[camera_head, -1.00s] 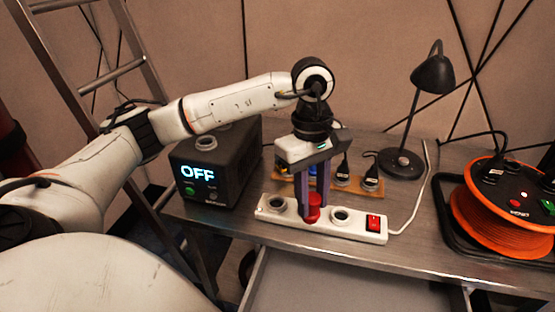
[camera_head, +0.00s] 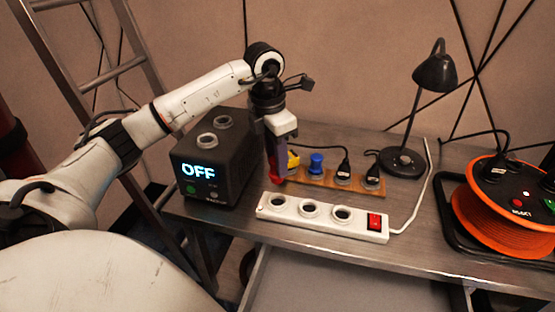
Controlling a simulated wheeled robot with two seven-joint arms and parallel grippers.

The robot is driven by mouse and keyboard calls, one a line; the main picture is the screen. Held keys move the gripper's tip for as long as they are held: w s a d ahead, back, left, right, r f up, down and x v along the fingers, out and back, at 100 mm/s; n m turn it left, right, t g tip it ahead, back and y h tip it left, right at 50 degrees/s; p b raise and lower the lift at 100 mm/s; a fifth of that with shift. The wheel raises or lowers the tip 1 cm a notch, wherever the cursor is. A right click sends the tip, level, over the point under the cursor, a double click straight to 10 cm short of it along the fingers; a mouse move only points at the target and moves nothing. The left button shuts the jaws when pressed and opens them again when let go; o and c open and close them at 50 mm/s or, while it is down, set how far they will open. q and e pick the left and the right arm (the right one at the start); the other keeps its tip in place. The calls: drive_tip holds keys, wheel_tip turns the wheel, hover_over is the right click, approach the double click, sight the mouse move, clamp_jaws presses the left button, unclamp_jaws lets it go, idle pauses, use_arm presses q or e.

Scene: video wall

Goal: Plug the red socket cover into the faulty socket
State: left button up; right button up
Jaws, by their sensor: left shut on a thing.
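The red socket cover (camera_head: 279,174) is held low between the fingers of my left gripper (camera_head: 276,165), which is shut on it. It hangs above the table, near the left end of the wooden rack and behind the white power strip. The white power strip (camera_head: 374,236) lies at the front of the table with three round sockets and a red switch (camera_head: 375,221). Its left socket (camera_head: 277,202), middle socket (camera_head: 309,209) and right socket (camera_head: 342,215) all show open. My right gripper is not in view.
The wooden rack (camera_head: 313,181) holds a yellow cover (camera_head: 292,160), a blue cover (camera_head: 316,163) and black plugs. A black box (camera_head: 215,167) reading "OFF" stands left. A black lamp (camera_head: 403,160) and orange cable reel (camera_head: 485,222) stand right. The ladder (camera_head: 85,88) is behind my arm.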

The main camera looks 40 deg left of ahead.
sight(277, 179)
use_arm(q)
drive_tip(key=shift+f+b, duration=0.55)
drive_tip(key=shift+f, duration=0.25)
drive_tip(key=shift+f+b, duration=0.8)
drive_tip(key=shift+f, duration=0.05)
wheel_tip(277, 179, down, 2)
drive_tip(key=shift+b, duration=0.65)
drive_tip(key=shift+f, duration=0.25)
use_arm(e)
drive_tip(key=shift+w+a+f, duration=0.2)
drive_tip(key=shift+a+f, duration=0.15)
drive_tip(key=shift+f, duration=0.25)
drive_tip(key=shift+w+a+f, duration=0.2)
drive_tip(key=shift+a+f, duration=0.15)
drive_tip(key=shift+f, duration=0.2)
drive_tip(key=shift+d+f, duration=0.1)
use_arm(q)
drive_tip(key=shift+r, duration=0.1)
drive_tip(key=shift+f+b, duration=0.55)
drive_tip(key=shift+f, duration=0.65)
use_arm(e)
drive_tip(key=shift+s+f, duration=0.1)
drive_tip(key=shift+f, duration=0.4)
use_arm(q)
drive_tip(key=o, duration=1.3)
drive_tip(key=shift+c, duration=0.2)
